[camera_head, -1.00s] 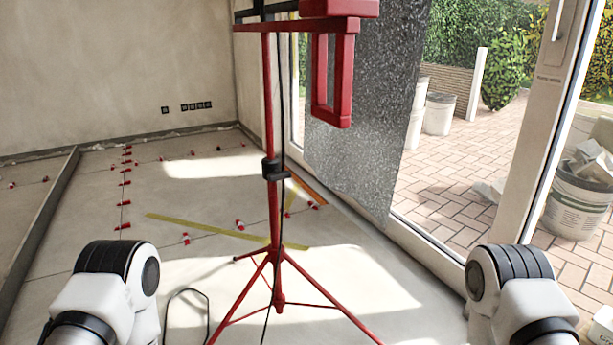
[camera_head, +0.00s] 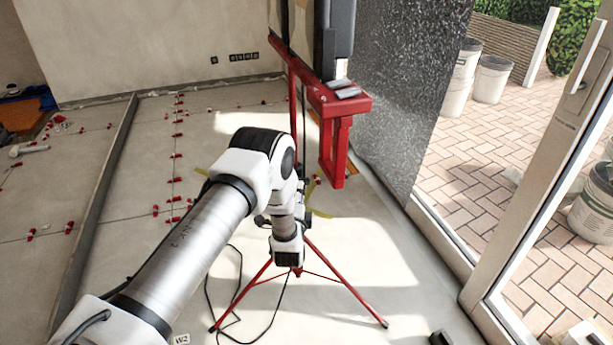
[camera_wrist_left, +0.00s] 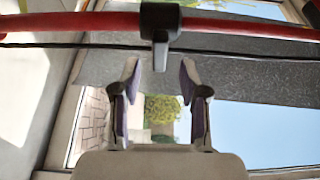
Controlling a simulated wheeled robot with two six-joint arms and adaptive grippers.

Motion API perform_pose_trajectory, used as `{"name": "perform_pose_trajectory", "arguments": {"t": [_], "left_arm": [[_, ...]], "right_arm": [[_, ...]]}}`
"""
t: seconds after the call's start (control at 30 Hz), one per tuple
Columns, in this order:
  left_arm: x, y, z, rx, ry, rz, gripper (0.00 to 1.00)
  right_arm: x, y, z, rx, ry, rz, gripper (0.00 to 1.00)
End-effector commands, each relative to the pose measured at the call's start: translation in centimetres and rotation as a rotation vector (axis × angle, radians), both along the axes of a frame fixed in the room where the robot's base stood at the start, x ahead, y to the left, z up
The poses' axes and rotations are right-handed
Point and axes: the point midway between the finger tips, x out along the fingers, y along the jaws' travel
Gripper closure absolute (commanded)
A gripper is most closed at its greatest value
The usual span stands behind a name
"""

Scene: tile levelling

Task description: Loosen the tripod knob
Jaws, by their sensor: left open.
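The red tripod (camera_head: 340,293) stands on the floor ahead, legs spread. Its pole (camera_wrist_left: 250,29) runs sideways across the top of the left wrist view. The gripper is open, with one finger on each side of the line to the knob. The knob's end lies just beyond the fingertips, apparently clear of them. In the head view my left arm hides the collar and knob. My right gripper is not in view.
A red bracket (camera_head: 328,105) with a dark upright block (camera_head: 338,40) tops the stand. A speckled grey panel (camera_head: 405,90) stands behind it at the glass door. A black cable (camera_head: 208,295) lies on the floor. Red tile clips (camera_head: 174,155) dot the floor at left.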

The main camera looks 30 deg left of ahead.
Motion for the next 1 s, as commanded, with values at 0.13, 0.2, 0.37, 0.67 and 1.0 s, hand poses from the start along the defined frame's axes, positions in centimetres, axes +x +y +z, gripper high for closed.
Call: {"name": "perform_pose_trajectory", "arguments": {"t": [0.13,0.2,0.37,0.67,1.0], "left_arm": [[2.7,1.4,-0.2,0.000,-0.003,0.002,0.56],[3.7,1.9,-0.2,0.000,-0.002,0.001,0.56],[4.8,2.5,-0.1,0.000,0.001,0.000,0.56],[4.9,2.5,-0.1,-0.001,0.002,0.000,0.92],[4.9,2.5,-0.1,-0.005,-0.003,0.000,1.00]], "right_arm": [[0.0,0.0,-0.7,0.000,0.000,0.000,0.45],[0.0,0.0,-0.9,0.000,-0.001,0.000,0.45],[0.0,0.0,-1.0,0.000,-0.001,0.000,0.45],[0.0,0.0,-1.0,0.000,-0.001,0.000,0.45],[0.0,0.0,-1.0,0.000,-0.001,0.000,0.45]]}}
